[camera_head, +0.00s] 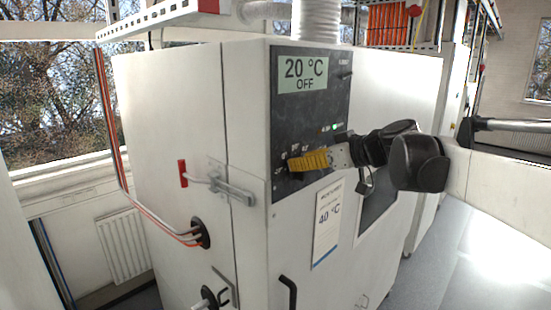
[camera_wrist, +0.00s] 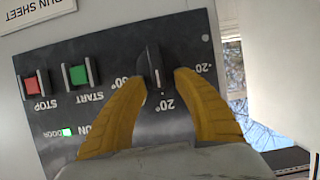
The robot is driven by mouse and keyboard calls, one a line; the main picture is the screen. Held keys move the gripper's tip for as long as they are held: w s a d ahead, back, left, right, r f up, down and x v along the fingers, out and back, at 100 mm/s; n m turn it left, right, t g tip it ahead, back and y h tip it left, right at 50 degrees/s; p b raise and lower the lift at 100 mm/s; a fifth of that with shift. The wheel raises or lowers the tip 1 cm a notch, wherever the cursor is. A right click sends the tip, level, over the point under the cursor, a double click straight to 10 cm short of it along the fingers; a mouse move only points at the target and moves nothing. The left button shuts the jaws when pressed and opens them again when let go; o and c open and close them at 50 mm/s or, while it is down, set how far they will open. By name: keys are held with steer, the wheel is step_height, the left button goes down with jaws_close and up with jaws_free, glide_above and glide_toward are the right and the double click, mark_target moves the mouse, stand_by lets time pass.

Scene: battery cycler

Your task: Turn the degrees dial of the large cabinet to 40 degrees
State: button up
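The large white cabinet (camera_head: 240,130) has a dark control panel (camera_head: 340,95) whose display (camera_head: 303,74) reads 20 °C and OFF. The black degrees dial (camera_wrist: 153,66) shows in the wrist view, with its white mark toward the 20° label. In the head view my gripper hides the dial. My gripper (camera_wrist: 158,78) is open, with its yellow fingers on either side of the dial's tip. It also shows in the head view (camera_head: 300,162), at the panel's lower left. Whether a finger touches the dial I cannot tell.
A green START button (camera_wrist: 77,75) and a red STOP button (camera_wrist: 35,85) sit beside the dial. A latch (camera_head: 232,190) and a black door handle (camera_head: 288,292) stick out from the cabinet.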

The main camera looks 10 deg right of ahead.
jaws_close()
steer(key=shift+w, duration=0.1)
stand_by(0.3)
steer(key=shift+w+d+f+m+g+y+b, duration=0.15)
steer(key=shift+d+m+g+y+b, duration=0.1)
steer(key=shift+m+y+b, duration=0.5)
steer(key=shift+w+d+f+m+g+y+b, duration=0.15)
steer(key=shift+m+y+b, duration=0.35)
steer(key=shift+m, duration=0.5)
steer(key=shift+w+d+m+g+y+b, duration=0.1)
steer(key=shift+d+m+g+y+b, duration=0.3)
steer(key=shift+m+b, duration=0.4)
steer(key=shift+a, duration=0.15)
